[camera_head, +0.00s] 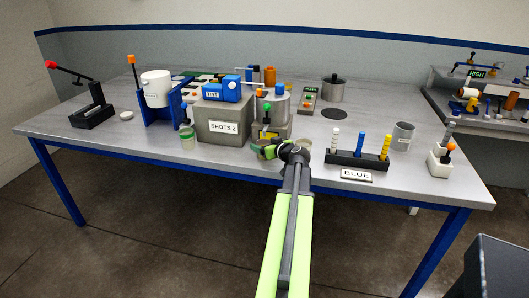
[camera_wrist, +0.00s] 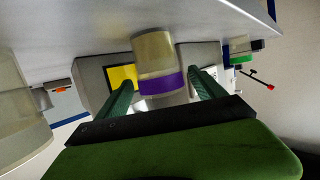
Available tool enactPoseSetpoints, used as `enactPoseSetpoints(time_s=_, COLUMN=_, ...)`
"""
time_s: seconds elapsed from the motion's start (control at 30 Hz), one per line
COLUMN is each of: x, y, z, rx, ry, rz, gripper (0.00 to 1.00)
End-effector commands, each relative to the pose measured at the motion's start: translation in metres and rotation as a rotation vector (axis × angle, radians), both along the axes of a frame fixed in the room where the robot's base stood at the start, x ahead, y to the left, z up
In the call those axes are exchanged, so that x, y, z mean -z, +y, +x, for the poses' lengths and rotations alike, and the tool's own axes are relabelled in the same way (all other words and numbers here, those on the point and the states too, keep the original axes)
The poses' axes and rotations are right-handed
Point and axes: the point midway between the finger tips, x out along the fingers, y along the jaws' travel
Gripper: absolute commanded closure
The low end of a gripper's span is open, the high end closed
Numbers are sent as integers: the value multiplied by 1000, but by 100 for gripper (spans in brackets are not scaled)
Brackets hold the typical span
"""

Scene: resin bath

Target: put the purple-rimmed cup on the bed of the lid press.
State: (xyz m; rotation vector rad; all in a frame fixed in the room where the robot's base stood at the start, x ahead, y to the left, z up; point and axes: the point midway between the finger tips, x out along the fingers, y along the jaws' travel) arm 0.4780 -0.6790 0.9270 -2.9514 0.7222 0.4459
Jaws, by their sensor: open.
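The purple-rimmed cup (camera_wrist: 154,50) is a translucent beige cup with a purple band. It shows in the wrist view between the two fingers of my gripper (camera_wrist: 160,80), which is open around its banded end. I cannot tell whether either finger touches it. In the head view my gripper (camera_head: 284,150) is at the table's front edge, and I cannot make out the cup there. What looks like the lid press (camera_head: 92,115), a black base with a red-tipped lever, stands at the far left of the table. It shows at the right in the wrist view (camera_wrist: 258,45).
A green-rimmed cup (camera_head: 187,137) stands left of the grey SHOTS 2 box (camera_head: 216,120). A blue-framed white pot (camera_head: 156,87) stands between it and the press. The black BLUE rack (camera_head: 357,160) is right of my gripper. The table's front left is clear.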

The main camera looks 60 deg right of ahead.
Motion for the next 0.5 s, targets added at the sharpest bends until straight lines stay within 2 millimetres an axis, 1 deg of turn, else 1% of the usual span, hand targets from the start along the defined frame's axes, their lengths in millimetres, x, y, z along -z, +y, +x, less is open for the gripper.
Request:
enactPoseSetpoints(time_s=0.03, x=5, y=-4, z=11, rx=-3, ry=0, rz=0, gripper=21)
enactPoseSetpoints(time_s=0.1, x=9, y=-10, z=22, rx=-2, ry=-1, rz=-1, gripper=21)
enactPoseSetpoints(time_s=0.17, x=11, y=-13, z=29, rx=-2, ry=0, rz=1, gripper=21)
enactPoseSetpoints(time_s=0.23, x=11, y=-14, z=32, rx=-2, ry=-1, rz=1, gripper=21)
enactPoseSetpoints(time_s=0.37, x=10, y=-13, z=32, rx=-1, ry=0, rz=0, gripper=21)
enactPoseSetpoints(time_s=0.4, x=10, y=-13, z=32, rx=-2, ry=0, rz=1, gripper=22)
enactPoseSetpoints(time_s=0.5, x=10, y=-13, z=32, rx=-2, ry=0, rz=1, gripper=35)
